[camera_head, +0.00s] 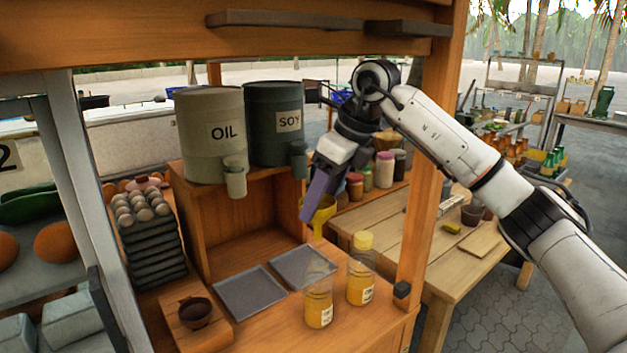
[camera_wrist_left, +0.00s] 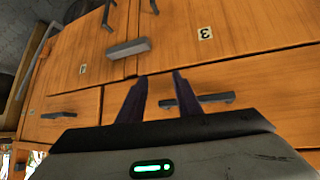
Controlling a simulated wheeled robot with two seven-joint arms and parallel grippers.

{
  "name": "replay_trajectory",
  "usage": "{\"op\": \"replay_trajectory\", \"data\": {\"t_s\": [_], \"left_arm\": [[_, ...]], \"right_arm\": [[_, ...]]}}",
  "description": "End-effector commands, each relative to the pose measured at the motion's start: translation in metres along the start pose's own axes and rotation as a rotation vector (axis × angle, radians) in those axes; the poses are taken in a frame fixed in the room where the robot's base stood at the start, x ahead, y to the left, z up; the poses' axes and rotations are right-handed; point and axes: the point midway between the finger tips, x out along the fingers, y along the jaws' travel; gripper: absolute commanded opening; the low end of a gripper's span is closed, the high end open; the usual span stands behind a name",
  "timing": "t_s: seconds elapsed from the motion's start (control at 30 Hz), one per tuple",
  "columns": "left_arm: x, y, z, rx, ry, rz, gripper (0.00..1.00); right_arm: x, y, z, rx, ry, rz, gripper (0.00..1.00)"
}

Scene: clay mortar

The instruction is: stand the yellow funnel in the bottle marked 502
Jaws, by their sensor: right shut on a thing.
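My right gripper (camera_head: 312,208) is shut on the yellow funnel (camera_head: 324,221) and holds it in the air above the back of the counter. The purple fingers hide part of the funnel. Two glass bottles with yellow contents stand upright at the counter's front right, below the funnel and apart from it. The left bottle (camera_head: 318,309) shows a clear top. The right bottle (camera_head: 361,284) has a yellow top. Their white labels are too small to read. My left gripper (camera_wrist_left: 162,95) is open and empty in the left wrist view, in front of wooden drawers.
Two grey trays (camera_head: 250,292) lie on the counter (camera_head: 275,330) left of the bottles. A dark bowl (camera_head: 195,313) stands further left. The OIL drum (camera_head: 210,135) and SOY drum (camera_head: 275,122) stand on a wooden shelf behind. A wooden post (camera_head: 425,200) rises right of the bottles.

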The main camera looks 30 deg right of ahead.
Motion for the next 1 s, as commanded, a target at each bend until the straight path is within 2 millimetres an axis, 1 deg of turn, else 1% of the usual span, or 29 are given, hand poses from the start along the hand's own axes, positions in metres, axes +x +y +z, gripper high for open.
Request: {"op": "replay_trajectory", "data": {"t_s": [0.03, 0.1, 0.23, 0.37, 0.53, 0.7, 0.8, 1.0], "left_arm": [[-0.001, 0.0, 0.0, 0.0, -0.001, 0.0, 0.31], [-0.002, 0.0, 0.0, 0.0, -0.002, 0.0, 0.31], [-0.001, 0.001, 0.005, -0.001, -0.008, 0.001, 0.31], [0.001, 0.001, 0.011, -0.002, -0.013, 0.001, 0.31], [0.007, 0.0, 0.017, -0.002, -0.014, 0.002, 0.31], [0.018, -0.001, 0.028, -0.001, -0.015, 0.002, 0.31], [0.02, -0.001, 0.03, -0.001, -0.015, 0.002, 0.31], [0.019, -0.001, 0.03, -0.001, -0.015, 0.003, 0.31]], "right_arm": [[-0.004, -0.003, 0.002, 0.027, 0.0, -0.013, 0.33], [-0.007, -0.006, 0.003, 0.054, 0.0, -0.023, 0.33], [-0.007, -0.007, 0.003, 0.071, -0.002, -0.03, 0.33], [-0.001, -0.007, 0.0, 0.069, -0.003, -0.029, 0.33], [0.014, -0.007, -0.006, 0.067, 0.0, -0.029, 0.33], [0.027, -0.006, -0.012, 0.066, 0.0, -0.028, 0.33], [0.03, -0.006, -0.013, 0.066, 0.001, -0.028, 0.33], [0.029, -0.006, -0.013, 0.066, 0.002, -0.028, 0.33]]}}
